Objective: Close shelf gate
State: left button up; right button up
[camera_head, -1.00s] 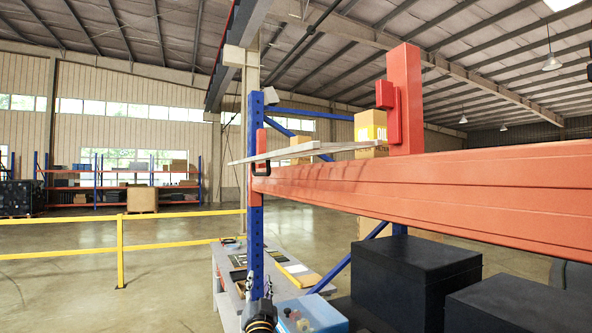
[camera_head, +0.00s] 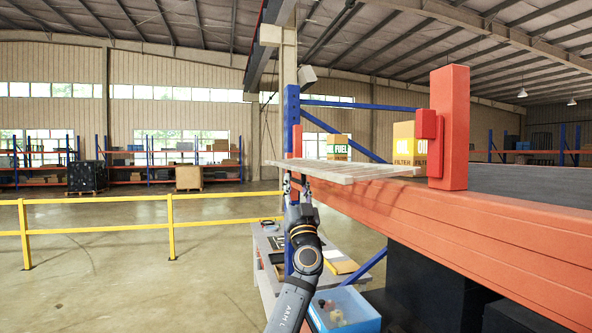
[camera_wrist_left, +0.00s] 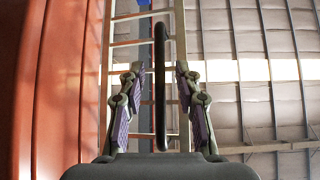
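A black bar handle (camera_wrist_left: 160,85) stands between the spread fingers of my left gripper (camera_wrist_left: 160,72) in the left wrist view, with gaps on both sides. In the head view my left gripper (camera_head: 294,182) points up below the left end of the orange beam (camera_head: 440,215), beside the blue post (camera_head: 291,120). The handle is too small or hidden to make out there. The orange surface (camera_wrist_left: 55,90) also fills the left of the wrist view. Which part is the gate, and whether it is open, I cannot tell. My right gripper is out of view.
Dark boxes (camera_head: 437,285) sit under the beam. A yellow railing (camera_head: 170,225) crosses the open floor at left.

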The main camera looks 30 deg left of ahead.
pick_arm(q)
jog(key=shift+x, duration=0.8)
jog(key=shift+f, duration=0.1)
grip_shut()
